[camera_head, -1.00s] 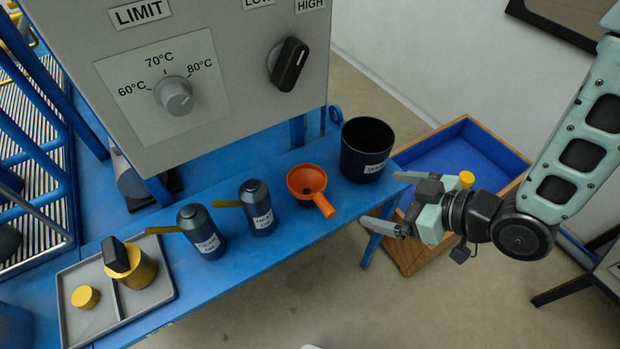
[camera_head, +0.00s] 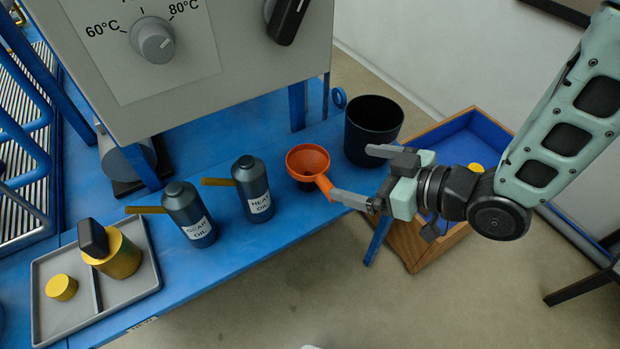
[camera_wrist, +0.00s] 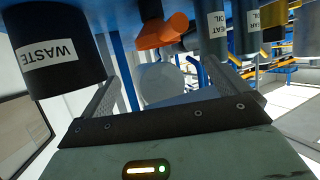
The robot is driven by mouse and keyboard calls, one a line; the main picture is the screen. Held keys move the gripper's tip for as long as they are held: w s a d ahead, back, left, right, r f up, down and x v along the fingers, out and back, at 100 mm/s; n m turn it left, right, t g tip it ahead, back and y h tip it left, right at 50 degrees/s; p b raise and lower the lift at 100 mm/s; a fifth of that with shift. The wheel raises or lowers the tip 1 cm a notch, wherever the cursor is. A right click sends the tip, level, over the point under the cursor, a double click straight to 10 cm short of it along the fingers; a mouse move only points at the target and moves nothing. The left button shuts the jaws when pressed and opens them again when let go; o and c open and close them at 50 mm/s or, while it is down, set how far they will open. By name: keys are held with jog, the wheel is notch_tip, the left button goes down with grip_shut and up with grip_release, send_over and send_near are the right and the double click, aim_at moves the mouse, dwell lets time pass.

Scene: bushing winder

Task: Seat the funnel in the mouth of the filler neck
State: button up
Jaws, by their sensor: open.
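The orange funnel (camera_head: 308,161) stands on the blue bench with its bowl up and its handle toward the lower right. It also shows in the wrist view (camera_wrist: 160,32) at the top. My gripper (camera_head: 352,172) is open and empty, just right of the funnel. Its lower finger lies close to the handle's end; I cannot tell whether they touch. Its upper finger is near the waste bin. In the wrist view the funnel lies beyond the space between my fingers (camera_wrist: 160,82). I cannot make out the filler neck in these views.
The black waste bin (camera_head: 373,130) stands right behind the funnel. Two oil bottles (camera_head: 253,188) (camera_head: 190,213) stand to its left. A grey tray (camera_head: 90,318) holds yellow parts. A grey control box (camera_head: 180,75) overhangs the bench. A wooden crate (camera_head: 408,244) stands right.

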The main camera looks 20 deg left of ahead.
aim_at(317, 163)
jog(key=x, duration=1)
jog(key=shift+w+a+f+b, duration=0.2)
jog(key=shift+f+b, duration=0.15)
jog(key=c, duration=1.1)
